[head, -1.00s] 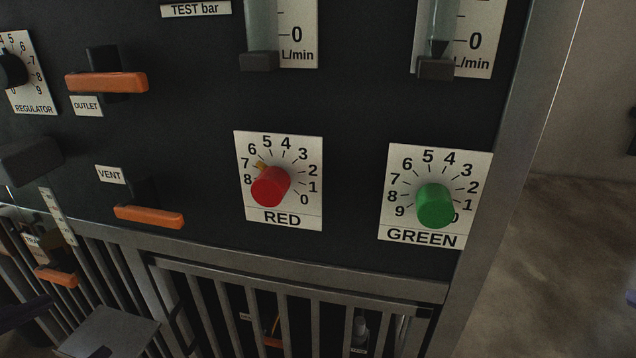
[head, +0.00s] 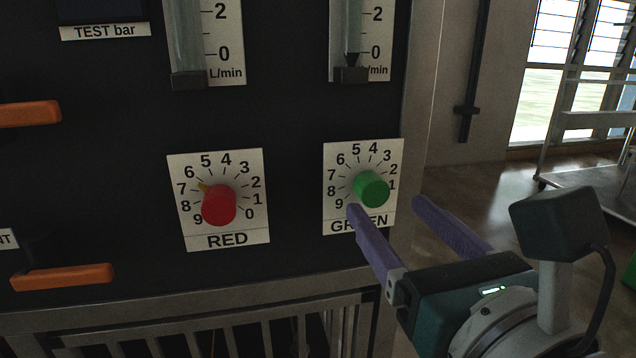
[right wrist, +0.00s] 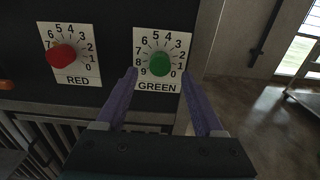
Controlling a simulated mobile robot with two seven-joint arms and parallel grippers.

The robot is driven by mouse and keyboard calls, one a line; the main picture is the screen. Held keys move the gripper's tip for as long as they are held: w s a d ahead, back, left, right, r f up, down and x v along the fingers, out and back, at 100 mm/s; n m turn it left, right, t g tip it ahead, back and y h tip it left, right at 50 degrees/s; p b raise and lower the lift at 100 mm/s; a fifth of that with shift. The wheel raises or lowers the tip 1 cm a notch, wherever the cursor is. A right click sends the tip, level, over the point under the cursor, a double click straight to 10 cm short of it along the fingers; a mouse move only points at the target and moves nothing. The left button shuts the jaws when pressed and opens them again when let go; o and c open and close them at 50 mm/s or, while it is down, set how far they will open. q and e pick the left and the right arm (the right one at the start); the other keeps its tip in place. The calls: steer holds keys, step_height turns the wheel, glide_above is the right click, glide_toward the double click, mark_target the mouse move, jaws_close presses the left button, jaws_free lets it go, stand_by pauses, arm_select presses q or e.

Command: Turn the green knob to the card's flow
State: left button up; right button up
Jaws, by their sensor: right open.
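The green knob (head: 372,189) sits on its white dial plate (head: 333,165) marked GREEN, numbered around its edge. Its pointer is hidden in both views. The knob also shows in the right wrist view (right wrist: 159,64). My right gripper (head: 384,204) is open in front of the plate, its purple fingers pointing at the panel; the left finger covers part of the GREEN label in the head view. In the right wrist view the knob lies ahead, between the fingertips (right wrist: 159,72). Nothing is between the fingers. No card is in view. My left gripper is not in view.
The red knob (head: 219,205) is on a similar plate to the left, its yellow pointer near 7. Two flow tubes (head: 349,40) are above. Orange handles (head: 62,277) stick out at left. A metal post edges the panel at right; open floor lies beyond it.

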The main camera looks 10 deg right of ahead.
mark_target(376, 195)
steer(key=shift+w+a, duration=0.1)
steer(key=shift+w, duration=2.4)
steer(key=shift+c, duration=0.3)
jaws_close()
